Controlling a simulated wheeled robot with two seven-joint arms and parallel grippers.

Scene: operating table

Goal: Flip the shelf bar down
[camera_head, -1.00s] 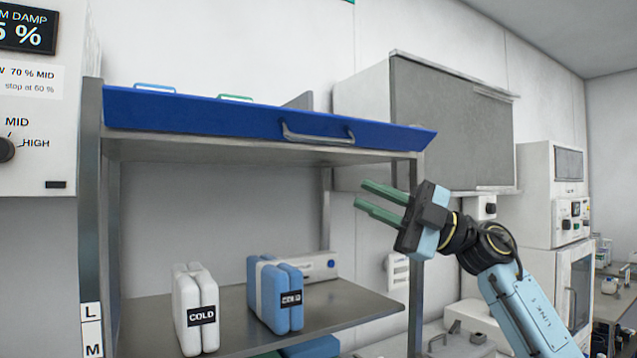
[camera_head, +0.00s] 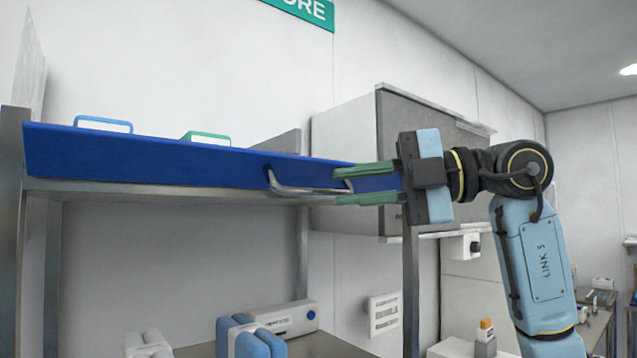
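The shelf bar is a long blue panel (camera_head: 150,158) along the front of the upper shelf, with a grey metal handle (camera_head: 295,189) low on its right part. My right gripper (camera_head: 350,184) is at the right end of the handle. Its two green fingers are spread apart, one above and one below the handle's right end, pointing left. I cannot tell whether they touch it. My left gripper is not in view.
A blue handle (camera_head: 103,121) and a green handle (camera_head: 206,136) stick up behind the bar. Cold packs (camera_head: 250,340) and a white device (camera_head: 285,317) sit on the lower shelf. A grey-fronted wall cabinet (camera_head: 430,110) hangs behind my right gripper.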

